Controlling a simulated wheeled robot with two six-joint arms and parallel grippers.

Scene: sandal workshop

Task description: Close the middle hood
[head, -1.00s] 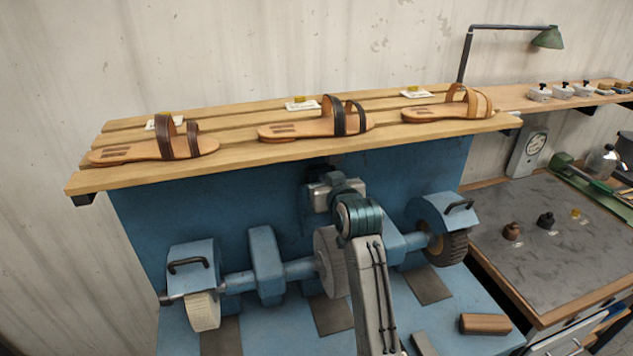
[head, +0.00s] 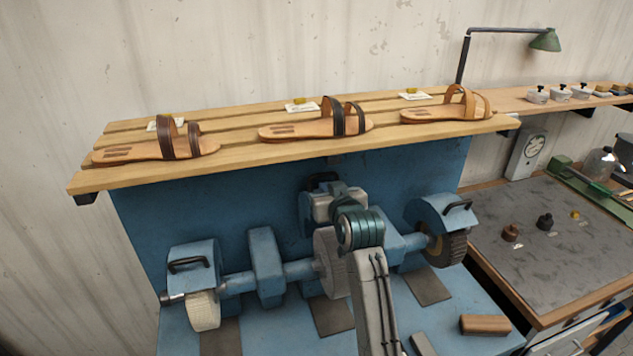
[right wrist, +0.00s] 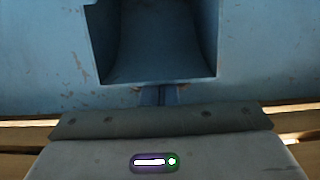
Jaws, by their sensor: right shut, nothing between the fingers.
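The middle hood (head: 307,213) is a blue cover at the back of the blue machine, above the middle grey wheel (head: 328,262). It looks raised, with the wheel uncovered; my right arm hides much of it. My right gripper (head: 332,203) is shut and empty in front of the hood. In the right wrist view its shut fingers (right wrist: 160,94) are close to the edge of a blue hollow hood (right wrist: 155,45). I cannot tell whether they touch it. My left gripper is not in view.
The left hood (head: 190,255) and right hood (head: 440,212) sit over their wheels, each with a black handle. A slatted shelf (head: 240,155) with three sandals overhangs the machine. A brown block (head: 485,324) lies at the front right. A workbench (head: 540,250) stands to the right.

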